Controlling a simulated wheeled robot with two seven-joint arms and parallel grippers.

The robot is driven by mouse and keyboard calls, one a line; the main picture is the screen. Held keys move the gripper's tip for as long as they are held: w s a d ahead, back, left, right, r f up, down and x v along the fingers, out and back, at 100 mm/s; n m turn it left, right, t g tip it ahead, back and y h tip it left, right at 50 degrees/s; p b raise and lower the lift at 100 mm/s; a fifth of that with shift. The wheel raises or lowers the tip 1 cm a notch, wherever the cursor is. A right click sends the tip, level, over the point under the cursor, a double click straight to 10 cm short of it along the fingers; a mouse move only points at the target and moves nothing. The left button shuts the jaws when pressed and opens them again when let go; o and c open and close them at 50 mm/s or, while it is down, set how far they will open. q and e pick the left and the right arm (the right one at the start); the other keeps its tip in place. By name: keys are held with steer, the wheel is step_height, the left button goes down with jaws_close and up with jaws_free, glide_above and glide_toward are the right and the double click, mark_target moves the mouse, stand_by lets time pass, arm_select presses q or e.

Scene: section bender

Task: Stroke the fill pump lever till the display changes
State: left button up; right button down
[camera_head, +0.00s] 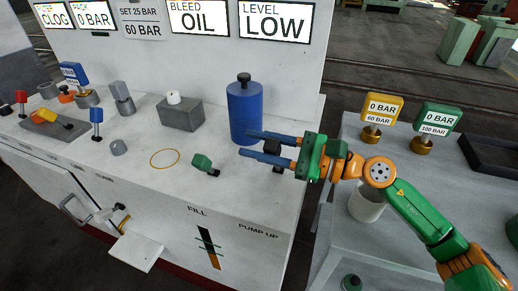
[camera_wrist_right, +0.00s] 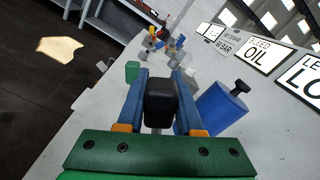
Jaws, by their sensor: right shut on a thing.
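A black lever grip (camera_wrist_right: 159,103) sits between the two blue fingers of my right gripper (camera_wrist_right: 158,76) in the right wrist view. The gripper is shut on it. A short grey stem shows below the grip; the rest of the lever is hidden. In the head view my right gripper (camera_head: 246,143) reaches in from the right over the bench's right end, beside a blue cylinder. The LEVEL display (camera_head: 277,21) reads LOW. The FILL label (camera_head: 198,211) and PUMP UP label (camera_head: 258,229) are on the bench front. My left gripper is not in view.
The blue cylinder (camera_head: 245,112) stands just behind my right gripper. A green knob (camera_head: 203,163) is to its left. A yellow gauge (camera_head: 382,108) and a green gauge (camera_head: 437,118) stand on the right table near my arm. A white container (camera_head: 366,206) is below the arm.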

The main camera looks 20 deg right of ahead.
mark_target(279, 154)
steer(key=shift+s+a+f, duration=0.15)
steer(key=shift+s+f, duration=0.05)
steer(key=shift+f, duration=0.05)
stand_by(0.3)
steer(key=c, duration=0.6)
jaws_free()
steer(key=shift+a, duration=0.1)
steer(key=shift+o, duration=0.2)
steer(key=b+v, duration=0.4)
steer(key=v, duration=0.2)
steer(key=shift+s+d+f+b, duration=0.1)
steer(key=shift+d+f+b, duration=0.1)
steer(key=shift+b, duration=0.15)
steer(key=shift+s+d+r, duration=0.2)
steer(key=shift+d, duration=0.05)
steer(key=shift+r, duration=0.1)
